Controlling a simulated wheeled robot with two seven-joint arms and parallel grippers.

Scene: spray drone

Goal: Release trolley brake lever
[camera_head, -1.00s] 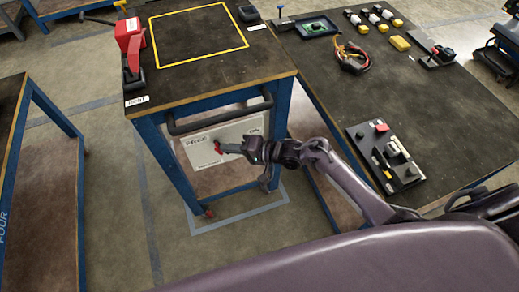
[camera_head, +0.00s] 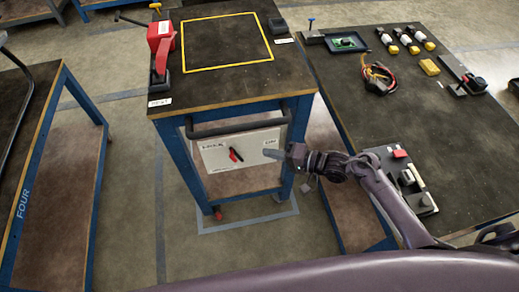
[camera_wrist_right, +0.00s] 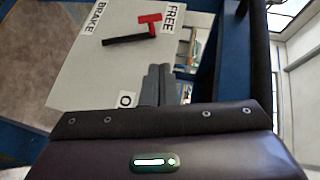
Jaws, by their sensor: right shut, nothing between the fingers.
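The brake lever (camera_head: 235,154), red and black, sits on a white plate (camera_head: 212,163) at the front of the trolley (camera_head: 192,62). In the right wrist view the lever (camera_wrist_right: 149,25) shows a red T-shaped end close to the FREE label (camera_wrist_right: 173,17) and a black bar. The BRAKE label (camera_wrist_right: 93,16) is to its left. My right gripper (camera_head: 270,154) is shut and empty, in front of the plate to the right of the lever. In the wrist view its fingertips (camera_wrist_right: 158,70) are together and apart from the lever. My left gripper is not in view.
A dark handle bar (camera_head: 238,127) runs above the plate. A workbench (camera_head: 445,125) on the right holds a wire bundle (camera_head: 377,78), bottles and a switch block (camera_head: 408,178). Another blue-framed table (camera_head: 40,110) stands at left. Floor is free between it and the trolley.

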